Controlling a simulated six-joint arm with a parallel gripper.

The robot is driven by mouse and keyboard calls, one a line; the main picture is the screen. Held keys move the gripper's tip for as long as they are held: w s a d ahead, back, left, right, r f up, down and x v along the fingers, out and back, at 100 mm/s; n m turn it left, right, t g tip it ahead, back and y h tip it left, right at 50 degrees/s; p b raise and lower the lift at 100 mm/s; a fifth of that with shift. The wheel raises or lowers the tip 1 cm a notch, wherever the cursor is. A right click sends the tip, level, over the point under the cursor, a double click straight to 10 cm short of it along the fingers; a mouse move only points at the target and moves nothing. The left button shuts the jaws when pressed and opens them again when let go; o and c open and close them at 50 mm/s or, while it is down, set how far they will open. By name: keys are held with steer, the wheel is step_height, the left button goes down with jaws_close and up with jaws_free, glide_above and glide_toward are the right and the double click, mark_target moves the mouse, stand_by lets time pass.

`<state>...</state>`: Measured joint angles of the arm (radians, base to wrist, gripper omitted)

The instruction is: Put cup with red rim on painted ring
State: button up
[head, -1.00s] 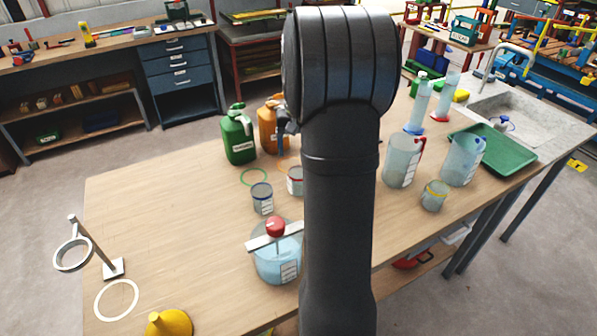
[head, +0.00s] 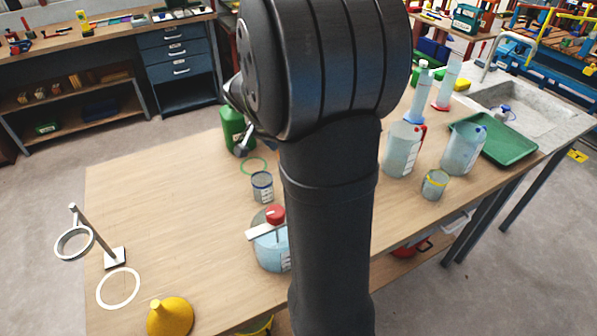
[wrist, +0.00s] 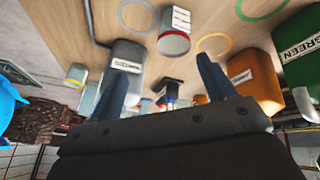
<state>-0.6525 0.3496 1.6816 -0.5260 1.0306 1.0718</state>
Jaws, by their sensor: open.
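The cup with the red rim (wrist: 174,36) shows in the wrist view, a clear cup with a white label. It appears beyond my fingertips, apart from them. In the head view it is hidden behind my arm. My gripper (wrist: 161,82) is open and empty in the wrist view. Several painted rings lie on the table: a white ring (head: 118,288) at the front left, a green ring (head: 254,165) near the green jug, and an orange ring (wrist: 214,44) beside the cup in the wrist view. A pale ring (wrist: 136,13) also shows there.
A blue-rimmed cup (head: 262,187) stands near the green ring. The green jug (head: 233,127) and orange jug (wrist: 256,84) stand close by. A lidded vessel (head: 272,250), yellow funnel (head: 170,316) and ring stand (head: 114,258) are nearer. The table's left middle is clear.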

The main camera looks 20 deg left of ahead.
steer(key=w+f+m+t, duration=0.1)
steer(key=f, duration=0.1)
steer(key=w+f+m, duration=0.1)
steer(key=f, duration=0.2)
steer(key=w+d+f+t, duration=0.1)
steer(key=w+f, duration=0.1)
steer(key=f, duration=0.1)
steer(key=shift+f+m+t, duration=0.15)
steer(key=shift+m+t, duration=0.15)
steer(key=shift+m, duration=0.1)
steer(key=shift+a+x, duration=0.15)
steer(key=shift+x, duration=1.2)
steer(key=shift+a+x, duration=0.15)
steer(key=shift+x, duration=1.2)
steer(key=shift+w, duration=0.1)
steer(key=shift+c, duration=0.5)
steer(key=c, duration=1.1)
steer(key=shift+o, duration=0.2)
